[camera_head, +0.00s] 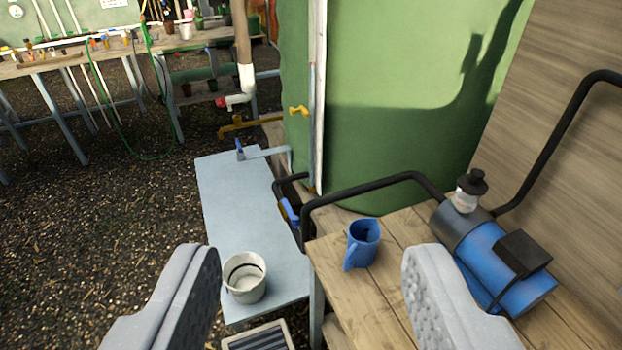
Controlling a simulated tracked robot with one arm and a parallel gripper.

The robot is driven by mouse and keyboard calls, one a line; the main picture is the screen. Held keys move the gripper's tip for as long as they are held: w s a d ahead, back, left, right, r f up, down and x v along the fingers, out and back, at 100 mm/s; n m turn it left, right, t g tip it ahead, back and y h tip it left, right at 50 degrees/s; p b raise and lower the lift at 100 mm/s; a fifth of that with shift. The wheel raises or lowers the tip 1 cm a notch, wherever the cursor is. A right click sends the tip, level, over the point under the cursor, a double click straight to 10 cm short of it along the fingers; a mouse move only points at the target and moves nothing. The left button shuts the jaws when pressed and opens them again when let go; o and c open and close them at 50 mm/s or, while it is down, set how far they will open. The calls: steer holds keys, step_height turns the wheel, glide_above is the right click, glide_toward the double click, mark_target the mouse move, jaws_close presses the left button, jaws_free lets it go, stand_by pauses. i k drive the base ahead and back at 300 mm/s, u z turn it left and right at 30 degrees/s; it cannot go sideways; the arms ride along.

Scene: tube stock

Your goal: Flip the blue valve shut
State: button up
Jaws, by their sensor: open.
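A small tap with an upright blue handle (239,147) sits on the end of a grey pipe, above the far end of a pale blue-grey table. A second blue valve-like part (290,212) is on the black pipe between this table and the wooden bench, partly hidden by the pipe. I cannot tell which of the two is the blue valve meant. My gripper (310,258) is open and empty, its two grey fingers wide apart in the foreground. Both blue parts lie beyond the fingertips, apart from them.
A white bucket (244,279) stands on the pale table (225,190). A blue jug (362,244) and a blue pump (500,265) are on the wooden bench (355,295). A green tank (400,110) stands behind, with a yellow valve (299,111). Gravel ground at left is open.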

mark_target(294, 219)
steer(key=u, duration=0.55)
steer(key=k, duration=1.35)
steer(key=u, duration=0.75)
steer(key=i, duration=0.85)
steer(key=u, duration=0.25)
steer(key=i, duration=2.8)
steer(key=z, duration=1.1)
steer(key=i, duration=1)
steer(key=z, duration=1.05)
steer(key=i, duration=0.6)
steer(key=z, duration=0.3)
